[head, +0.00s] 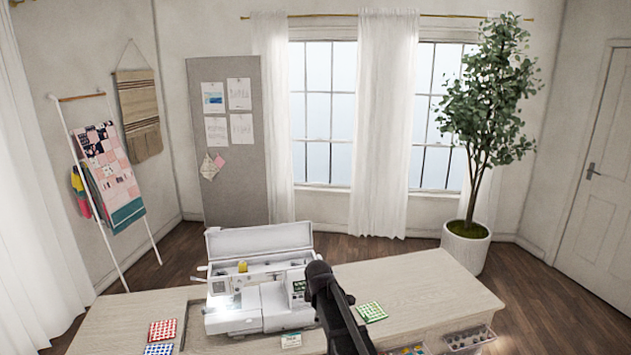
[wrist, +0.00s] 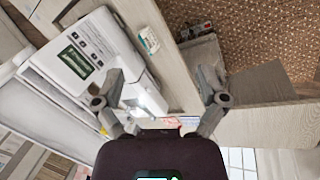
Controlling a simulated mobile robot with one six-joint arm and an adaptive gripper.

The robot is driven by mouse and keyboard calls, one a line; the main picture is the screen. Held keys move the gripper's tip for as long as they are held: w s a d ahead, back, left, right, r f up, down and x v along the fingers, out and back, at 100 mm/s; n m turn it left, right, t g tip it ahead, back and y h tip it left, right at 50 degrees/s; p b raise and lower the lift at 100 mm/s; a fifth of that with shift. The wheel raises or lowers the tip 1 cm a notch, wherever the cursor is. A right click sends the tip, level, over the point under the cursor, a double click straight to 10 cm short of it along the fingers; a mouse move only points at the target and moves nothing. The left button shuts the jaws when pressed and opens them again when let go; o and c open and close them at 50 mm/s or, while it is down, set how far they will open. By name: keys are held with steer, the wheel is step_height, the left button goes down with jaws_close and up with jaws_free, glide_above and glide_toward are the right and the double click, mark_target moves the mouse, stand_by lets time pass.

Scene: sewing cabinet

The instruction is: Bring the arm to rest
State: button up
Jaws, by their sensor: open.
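My gripper (wrist: 160,88) shows in the wrist view with its two grey fingers spread wide and nothing between them. The white sewing machine (wrist: 97,48), with its small green display, lies beyond and to the left of the fingers in that view. In the head view, my dark arm rises from the bottom edge, just right of the sewing machine (head: 240,317) and in front of the table. The gripper's fingers cannot be made out there. Whether the arm touches anything cannot be told.
The wooden table (head: 435,287) is bare at right. A green-checked card (head: 372,312) lies right of my arm; red (head: 163,330) and blue (head: 158,349) ones lie left. A small labelled box (head: 291,340) stands before the machine. Clear bins (head: 468,338) line the front right.

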steer(key=s+d+f+m+g+b, duration=0.1)
steer(key=s+d+f+m, duration=0.1)
steer(key=s+d+m, duration=0.5)
steer(key=s+d+f+m+g+b, duration=0.1)
steer(key=s+d+m, duration=0.7)
steer(key=s, duration=0.9)
steer(key=shift+d+f+m+g+b, duration=0.3)
steer(key=shift+f+g+b, duration=0.1)
steer(key=shift+g, duration=0.1)
stand_by(1.3)
